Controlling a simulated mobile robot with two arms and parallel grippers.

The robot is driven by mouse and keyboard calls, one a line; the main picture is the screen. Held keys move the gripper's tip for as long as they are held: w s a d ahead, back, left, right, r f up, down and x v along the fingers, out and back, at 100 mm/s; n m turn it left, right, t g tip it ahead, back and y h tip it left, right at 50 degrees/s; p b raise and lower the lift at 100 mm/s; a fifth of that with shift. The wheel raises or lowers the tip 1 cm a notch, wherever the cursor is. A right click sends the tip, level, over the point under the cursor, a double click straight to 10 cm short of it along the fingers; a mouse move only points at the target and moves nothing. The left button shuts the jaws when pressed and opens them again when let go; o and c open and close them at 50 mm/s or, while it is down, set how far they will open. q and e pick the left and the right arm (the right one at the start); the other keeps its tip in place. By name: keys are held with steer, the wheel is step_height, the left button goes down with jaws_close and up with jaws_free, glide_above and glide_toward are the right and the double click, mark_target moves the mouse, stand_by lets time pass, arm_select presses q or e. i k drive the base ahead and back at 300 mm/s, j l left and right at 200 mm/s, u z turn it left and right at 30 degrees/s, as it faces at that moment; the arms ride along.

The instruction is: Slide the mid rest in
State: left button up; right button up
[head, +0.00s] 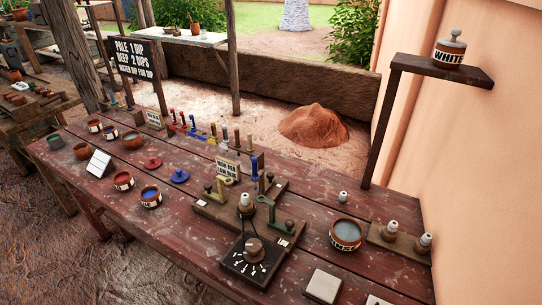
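A wooden fixture (222,214) sits on the red table (325,196), right of its middle. It carries an ochre angled piece (221,188), a white-capped peg (245,203) and a dark green angled piece (271,211). A label reading "LOW" (284,242) is by the green piece. A small sign (227,168) with lettering too small to read surely stands behind. A dark box with a knob (253,250) and white marks is in front. I cannot tell which part is the mid rest, or whether it is in. Neither gripper is in view.
A blue-topped peg (254,168) stands behind the fixture. A "RINSE" pot (345,235) and a rack with white-capped pegs (398,243) are at right. Colour bowls (123,181) and a row of coloured sticks (195,128) are left and behind. A "WHITE" jar (449,50) is on a shelf.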

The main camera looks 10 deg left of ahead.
mark_target(263, 189)
steer(key=j+z, duration=0.75)
steer(key=j, duration=0.15)
steer(key=i, duration=0.05)
